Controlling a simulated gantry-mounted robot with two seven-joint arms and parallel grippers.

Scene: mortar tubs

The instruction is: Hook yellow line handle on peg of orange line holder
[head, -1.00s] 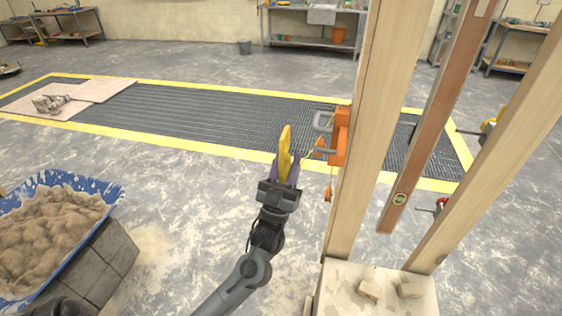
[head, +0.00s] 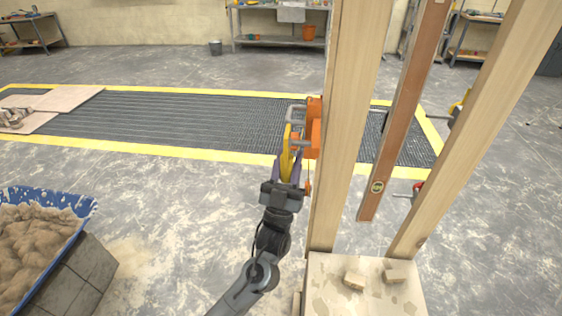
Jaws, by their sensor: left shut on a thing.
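The orange line holder (head: 314,128) is clamped to the left side of the near wooden post. Its grey metal peg or bracket (head: 297,109) sticks out to the left. My left gripper (head: 287,172) is shut on the yellow line handle (head: 286,150) and holds it upright just left of the holder. The handle's upper end overlaps the grey metal in this view; whether it touches or is hooked, I cannot tell. My right gripper is not in view.
The wooden post (head: 347,130) stands close to the right of my gripper. A brown level (head: 403,115) and a slanted timber (head: 490,120) stand further right. A blue tub of mortar (head: 82,209) sits on grey blocks at lower left.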

